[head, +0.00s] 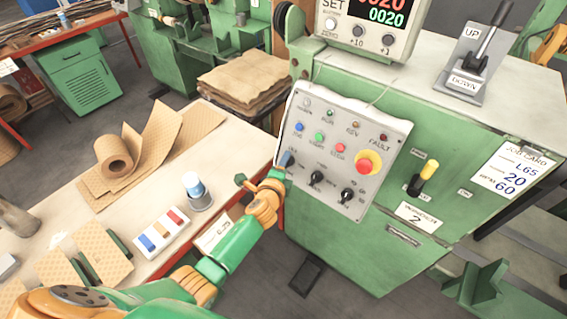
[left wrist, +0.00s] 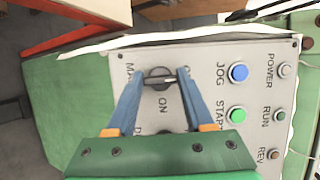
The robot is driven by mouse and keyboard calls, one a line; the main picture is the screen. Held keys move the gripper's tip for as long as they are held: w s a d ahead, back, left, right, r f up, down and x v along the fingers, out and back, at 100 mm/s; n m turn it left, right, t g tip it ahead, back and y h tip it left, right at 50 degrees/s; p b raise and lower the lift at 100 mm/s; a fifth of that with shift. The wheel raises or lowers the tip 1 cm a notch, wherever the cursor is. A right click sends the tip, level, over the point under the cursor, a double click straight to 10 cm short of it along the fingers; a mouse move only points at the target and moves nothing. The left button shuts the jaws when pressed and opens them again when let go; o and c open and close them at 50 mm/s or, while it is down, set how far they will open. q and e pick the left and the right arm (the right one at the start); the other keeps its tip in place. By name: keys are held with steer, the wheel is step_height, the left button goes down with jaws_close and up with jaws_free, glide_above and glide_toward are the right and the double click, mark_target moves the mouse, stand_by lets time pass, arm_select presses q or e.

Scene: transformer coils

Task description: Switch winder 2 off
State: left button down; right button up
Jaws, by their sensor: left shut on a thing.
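Winder 2 is the green machine (head: 330,235) with a "WINDER 2" plate (head: 418,216) and a pale control panel (head: 300,170). My left gripper (head: 286,161) is at the panel's left edge. In the left wrist view, its two blue fingers (left wrist: 160,80) are shut on a dark rotary knob (left wrist: 158,71), one on each side. The knob's label reads "MA..." in part, with "ON" beside it; the fingers hide other lettering. The display (head: 385,15) is lit. The power lamp (head: 307,103) looks grey. My right gripper is not in view.
Two more knobs (head: 317,177) (head: 347,195), a red emergency button (head: 365,165) and blue (head: 298,127), green (head: 319,138) and red push buttons (head: 339,148) are close by. A yellow-handled lever (head: 428,170) is to the right. A workbench (head: 150,200) with a paper roll stands left.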

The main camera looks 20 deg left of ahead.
arm_select(q)
steer(key=shift+f, duration=0.15)
steer(key=shift+c, duration=1.4)
jaws_free()
steer(key=p+v, duration=0.1)
steer(key=v, duration=0.6)
steer(key=shift+p, duration=0.35)
